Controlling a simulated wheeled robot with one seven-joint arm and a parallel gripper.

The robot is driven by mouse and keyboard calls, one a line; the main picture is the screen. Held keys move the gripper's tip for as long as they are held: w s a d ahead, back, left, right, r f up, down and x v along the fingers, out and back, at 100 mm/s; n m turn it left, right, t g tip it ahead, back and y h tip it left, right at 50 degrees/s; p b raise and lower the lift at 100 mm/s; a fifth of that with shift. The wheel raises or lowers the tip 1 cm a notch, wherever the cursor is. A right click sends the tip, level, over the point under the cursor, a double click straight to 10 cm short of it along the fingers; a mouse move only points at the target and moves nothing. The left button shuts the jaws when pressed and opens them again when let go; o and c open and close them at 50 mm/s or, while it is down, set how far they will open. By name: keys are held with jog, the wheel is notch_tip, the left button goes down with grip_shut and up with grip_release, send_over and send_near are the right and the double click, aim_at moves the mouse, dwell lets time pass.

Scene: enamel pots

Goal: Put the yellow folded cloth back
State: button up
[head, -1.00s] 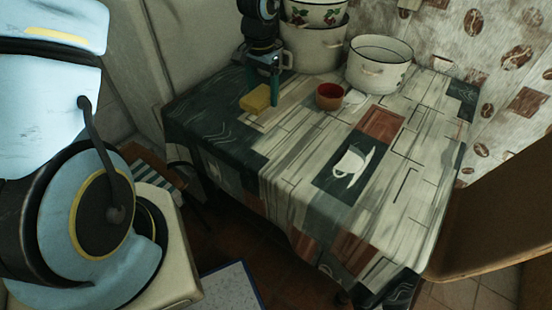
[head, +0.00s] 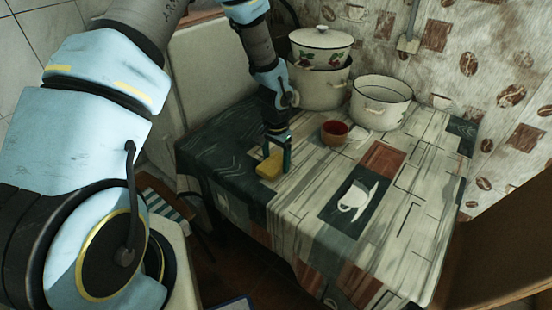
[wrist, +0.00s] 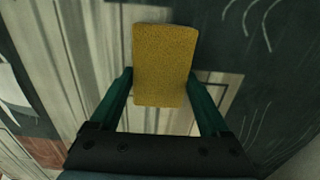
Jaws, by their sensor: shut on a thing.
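The yellow folded cloth (head: 269,168) is a thick small block. It is low over the dark left part of the patterned tablecloth; I cannot tell whether it touches it. My gripper (head: 277,160) points down with its green fingers at the cloth's sides. In the wrist view, the cloth (wrist: 164,60) sits between the two fingers of my gripper (wrist: 162,78), which is shut on it. The cloth sticks out past the fingertips.
A red-brown cup (head: 335,132) stands right of my gripper. Behind are a white pot (head: 381,103) and a stacked pair of enamel pots (head: 318,88), the upper one lidded. The table's front and right (head: 400,200) are clear.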

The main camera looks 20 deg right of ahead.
aim_at(276, 161)
jog(key=shift+f, duration=0.15)
jog(key=o, duration=1.2)
jog(key=shift+c, duration=0.2)
notch_tip(276, 161, up, 12)
jog(key=b, duration=0.3)
jog(key=shift+r, duration=0.2)
jog(key=w+a+r+n, duration=0.1)
jog(key=a+r+n, duration=0.1)
jog(key=a, duration=0.5)
jog(key=w+a+r+n, duration=0.1)
jog(key=a+r+n, duration=0.15)
jog(key=a, duration=0.55)
jog(key=s+a+r+n, duration=0.2)
jog(key=s+a+n, duration=0.1)
jog(key=a, duration=0.5)
jog(key=s+a+r+n+t, duration=0.1)
jog(key=s+a+r+n, duration=0.1)
jog(key=a, duration=0.6)
jog(key=shift+s+r+n+t, duration=0.15)
jog(key=shift+s+n+t, duration=0.15)
jog(key=shift+s+n, duration=0.5)
jog(key=shift+a, duration=0.1)
